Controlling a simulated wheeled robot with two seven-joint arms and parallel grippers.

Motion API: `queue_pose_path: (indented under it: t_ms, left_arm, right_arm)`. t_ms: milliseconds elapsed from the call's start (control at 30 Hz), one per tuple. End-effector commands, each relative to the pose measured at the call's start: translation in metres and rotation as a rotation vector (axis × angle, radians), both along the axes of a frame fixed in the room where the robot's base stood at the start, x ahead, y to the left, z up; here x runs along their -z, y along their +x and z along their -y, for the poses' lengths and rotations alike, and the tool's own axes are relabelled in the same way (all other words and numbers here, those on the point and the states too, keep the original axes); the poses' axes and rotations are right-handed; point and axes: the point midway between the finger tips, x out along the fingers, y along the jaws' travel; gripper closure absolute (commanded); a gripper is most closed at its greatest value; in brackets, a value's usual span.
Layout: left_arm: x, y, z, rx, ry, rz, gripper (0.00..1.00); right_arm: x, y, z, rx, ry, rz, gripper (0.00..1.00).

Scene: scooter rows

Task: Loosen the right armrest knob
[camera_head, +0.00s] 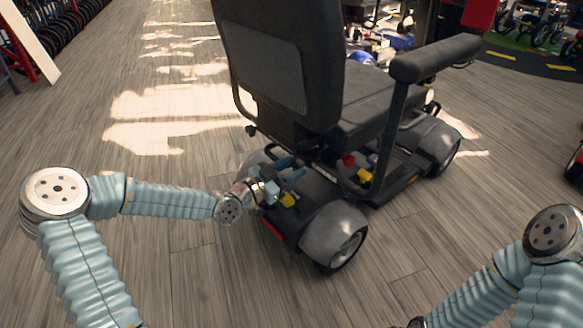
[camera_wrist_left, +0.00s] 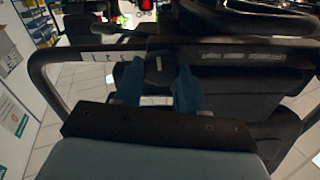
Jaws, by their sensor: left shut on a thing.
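The scooter's dark seat backrest (camera_head: 285,60) rises in the head view, with one armrest (camera_head: 435,58) on its right side. My left gripper (camera_head: 287,174) reaches in low behind the seat, above the rear body. In the left wrist view, its two blue fingers (camera_wrist_left: 158,88) are on either side of a small dark knob (camera_wrist_left: 157,66) by a horizontal bar. The gripper is shut on this knob. The knob is hard to make out in the head view, where the fingers and dark seat frame cover it.
The scooter's rear wheel (camera_head: 347,250) and fender are just right of my left gripper. A dark metal bar (camera_wrist_left: 90,57) with markings runs across the left wrist view. The wooden floor (camera_head: 160,250) is clear around the scooter. Other scooters stand at the back right.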

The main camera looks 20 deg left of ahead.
Motion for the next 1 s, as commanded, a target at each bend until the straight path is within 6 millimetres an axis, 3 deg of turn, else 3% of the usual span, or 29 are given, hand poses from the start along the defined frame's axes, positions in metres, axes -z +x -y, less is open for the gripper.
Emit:
queue_pose_path:
  t_ms: [1000]
  left_arm:
    - [0.0,0.002,-0.003,0.0,-0.771,-0.53,0.9]
  right_arm:
    - [-0.04,-0.002,0.0,-0.003,0.0,-0.006,0.51]
